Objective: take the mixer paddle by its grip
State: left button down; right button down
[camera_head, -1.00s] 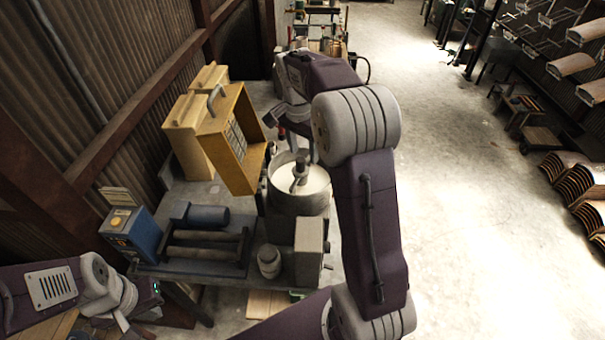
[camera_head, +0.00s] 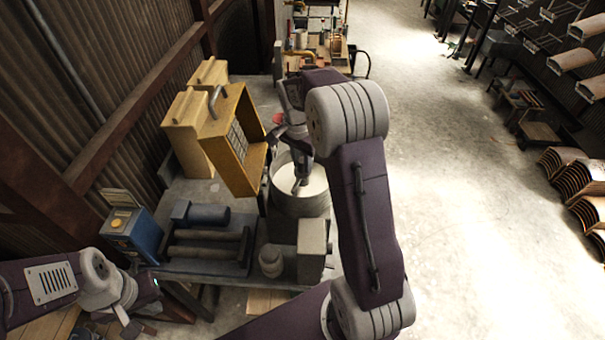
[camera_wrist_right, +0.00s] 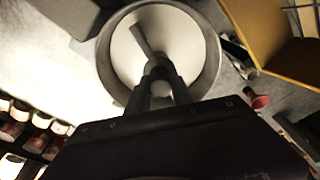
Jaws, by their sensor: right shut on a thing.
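The mixer paddle (camera_wrist_right: 147,38) stands in a round metal pot (camera_wrist_right: 106,58) of white liquid in the right wrist view. In the head view the paddle (camera_head: 297,187) shows just below my right gripper (camera_head: 299,158), leaning inside the pot (camera_head: 299,207). My right gripper (camera_wrist_right: 160,82) is shut on the paddle's grip, with a finger on each side of its upper end. The paddle's lower end is hidden in the liquid. My left gripper (camera_head: 133,325) is low at the left, away from the pot; its jaw opening is unclear.
A tilted yellow box frame (camera_head: 231,142) stands close left of the pot. A roller rack (camera_head: 207,250), a small jar (camera_head: 270,261) and a grey block (camera_head: 312,247) are nearer on the bench. A red-topped item (camera_wrist_right: 258,101) lies beside the pot.

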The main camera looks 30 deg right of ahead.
notch_tip(320, 180, up, 10)
jog(key=shift+f, duration=0.15)
notch_tip(320, 180, up, 8)
jog(key=p, duration=0.1)
jog(key=shift+r, duration=0.2)
